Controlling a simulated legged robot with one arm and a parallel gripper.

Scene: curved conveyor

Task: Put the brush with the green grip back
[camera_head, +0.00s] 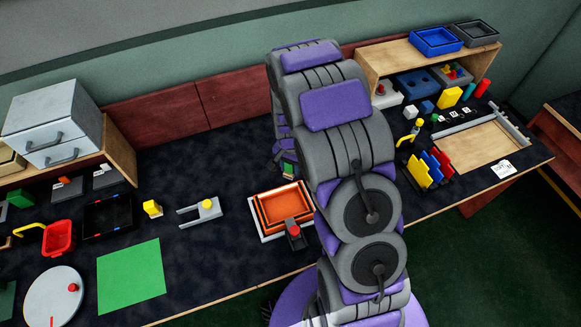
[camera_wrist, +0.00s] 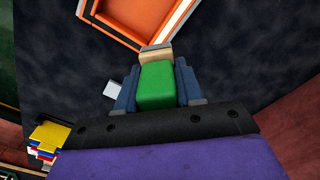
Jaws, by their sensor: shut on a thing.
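My gripper (camera_wrist: 157,88) is shut on the brush with the green grip (camera_wrist: 157,84). The green grip sits between the two blue-grey fingers in the wrist view, and a beige end with a grey edge shows just beyond them. In the head view a small green patch (camera_head: 289,171) shows by the end of my arm, just behind the orange tray (camera_head: 262,220). My arm hides most of the gripper there. The orange tray also shows in the wrist view (camera_wrist: 150,20), beyond the brush's tip; I cannot tell whether they touch.
A grey piece with a red knob (camera_head: 295,236) stands at the orange tray's front. A yellow-knobbed grey fork (camera_head: 202,212), a black tray (camera_head: 108,216) and a green mat (camera_head: 131,275) lie left. A rack of coloured plates (camera_head: 430,170) stands right. Dark tabletop behind the tray is clear.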

